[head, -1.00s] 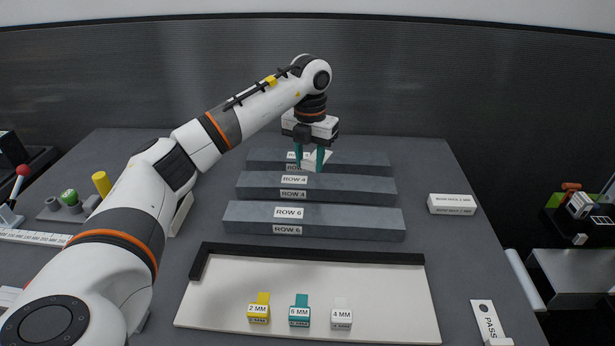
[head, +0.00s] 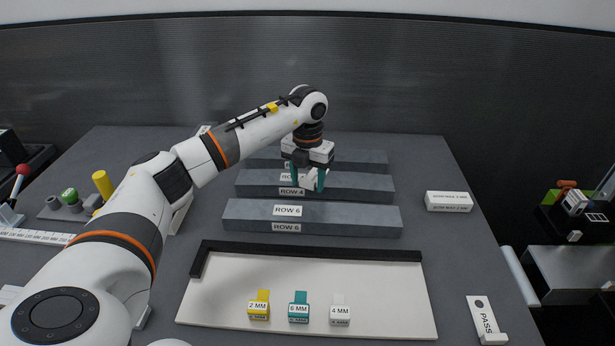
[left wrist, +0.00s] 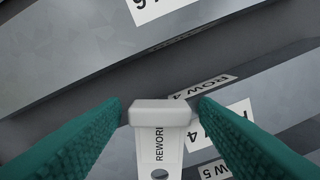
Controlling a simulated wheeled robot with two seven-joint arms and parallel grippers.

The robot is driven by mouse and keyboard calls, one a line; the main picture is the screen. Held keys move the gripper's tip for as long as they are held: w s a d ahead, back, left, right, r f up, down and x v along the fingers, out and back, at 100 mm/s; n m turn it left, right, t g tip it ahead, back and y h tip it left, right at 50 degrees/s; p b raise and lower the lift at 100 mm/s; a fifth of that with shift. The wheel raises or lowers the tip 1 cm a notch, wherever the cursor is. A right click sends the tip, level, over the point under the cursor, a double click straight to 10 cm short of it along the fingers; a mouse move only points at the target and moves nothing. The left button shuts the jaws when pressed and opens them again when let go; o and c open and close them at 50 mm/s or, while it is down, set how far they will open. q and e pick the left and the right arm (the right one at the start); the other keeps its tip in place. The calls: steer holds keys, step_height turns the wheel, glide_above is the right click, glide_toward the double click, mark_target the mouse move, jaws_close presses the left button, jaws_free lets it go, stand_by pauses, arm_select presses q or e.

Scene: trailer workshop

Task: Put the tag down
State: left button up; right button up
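A white tag marked "REWORK" (left wrist: 160,142), with a block-shaped end and a hole, is between the teal fingers of my left gripper (head: 308,186). In the head view the tag (head: 307,178) shows as a small white patch above the bar labelled ROW 4 (head: 350,185). I cannot tell whether it touches the bar. My right gripper is not in view.
The ROW 6 bar (head: 350,218) lies nearer, and another grey bar (head: 360,158) lies behind. A white tray (head: 390,290) with a black rim holds yellow, teal and white labelled blocks. A PASS tag (head: 483,318) and a white labelled block (head: 449,201) are at right.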

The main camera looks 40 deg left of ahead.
arm_select(q)
steer(key=shift+r, duration=0.45)
step_height(320, 180, up, 12)
steer(key=b, duration=0.2)
steer(key=shift+f, duration=0.25)
stand_by(0.3)
